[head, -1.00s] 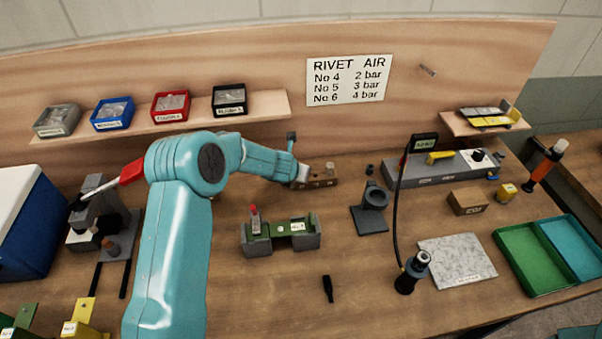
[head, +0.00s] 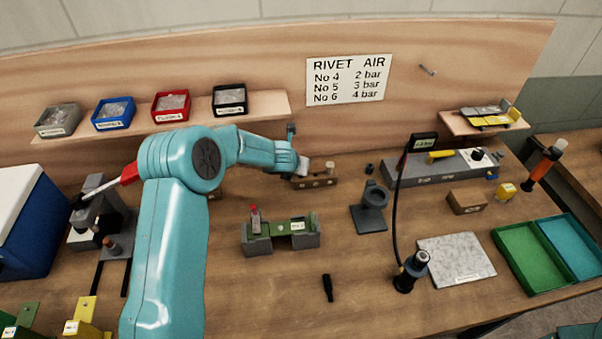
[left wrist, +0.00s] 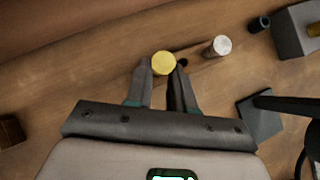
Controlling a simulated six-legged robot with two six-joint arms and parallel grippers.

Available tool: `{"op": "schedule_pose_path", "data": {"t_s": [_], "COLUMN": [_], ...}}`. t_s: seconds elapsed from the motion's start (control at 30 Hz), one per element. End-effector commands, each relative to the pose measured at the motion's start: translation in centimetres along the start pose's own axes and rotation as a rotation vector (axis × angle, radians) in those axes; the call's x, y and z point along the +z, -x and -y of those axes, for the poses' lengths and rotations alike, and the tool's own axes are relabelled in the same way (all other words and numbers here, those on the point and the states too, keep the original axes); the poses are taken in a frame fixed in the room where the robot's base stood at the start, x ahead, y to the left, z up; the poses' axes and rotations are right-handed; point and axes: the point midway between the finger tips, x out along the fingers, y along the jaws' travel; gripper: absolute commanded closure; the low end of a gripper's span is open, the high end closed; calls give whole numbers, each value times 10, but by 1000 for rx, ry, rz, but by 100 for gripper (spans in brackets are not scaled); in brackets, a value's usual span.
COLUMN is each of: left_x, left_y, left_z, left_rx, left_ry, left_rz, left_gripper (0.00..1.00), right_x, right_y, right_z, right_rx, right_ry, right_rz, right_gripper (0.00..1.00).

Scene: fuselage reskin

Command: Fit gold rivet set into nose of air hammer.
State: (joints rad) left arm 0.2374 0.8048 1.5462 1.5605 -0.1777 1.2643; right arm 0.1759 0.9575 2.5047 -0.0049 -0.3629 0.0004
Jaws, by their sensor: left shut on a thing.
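My left gripper (head: 304,166) is just above the small wooden rack (head: 318,182) at the back of the bench. In the left wrist view its fingers (left wrist: 162,75) are shut on the gold rivet set (left wrist: 163,63), seen end-on as a round yellow top. A dark hole shows beside it. A silver set (left wrist: 220,46) stands in the rack to the right, also seen in the head view (head: 330,167). The air hammer (head: 405,277) appears to be the dark upright tool with a hose at front right, its metal nose up. My right gripper is out of view.
A black pin-like part (head: 328,288) lies in front. A stone plate (head: 456,260) is right of the hammer. The black hose (head: 397,210) arches up to a gauge.

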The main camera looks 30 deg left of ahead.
Motion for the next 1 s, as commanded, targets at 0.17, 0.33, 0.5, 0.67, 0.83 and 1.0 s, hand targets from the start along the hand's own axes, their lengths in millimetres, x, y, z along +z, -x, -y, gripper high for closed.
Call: {"op": "schedule_pose_path", "data": {"t_s": [0.17,0.33,0.5,0.67,0.83,1.0], "left_x": [4,13,19,20,20,19], "left_y": [4,16,23,24,23,23], "left_z": [0,0,0,0,0,-1], "left_rx": [1,1,0,-1,0,8], "left_ry": [0,1,-1,-1,-1,7], "left_rz": [1,2,1,0,0,0], "left_gripper": [100,100,100,100,100,100], "right_x": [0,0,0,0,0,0], "right_y": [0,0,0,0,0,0], "right_z": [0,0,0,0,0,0], "right_rx": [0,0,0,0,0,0], "right_ry": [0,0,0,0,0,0], "right_rz": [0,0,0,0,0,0], "right_gripper": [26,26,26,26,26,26]}}
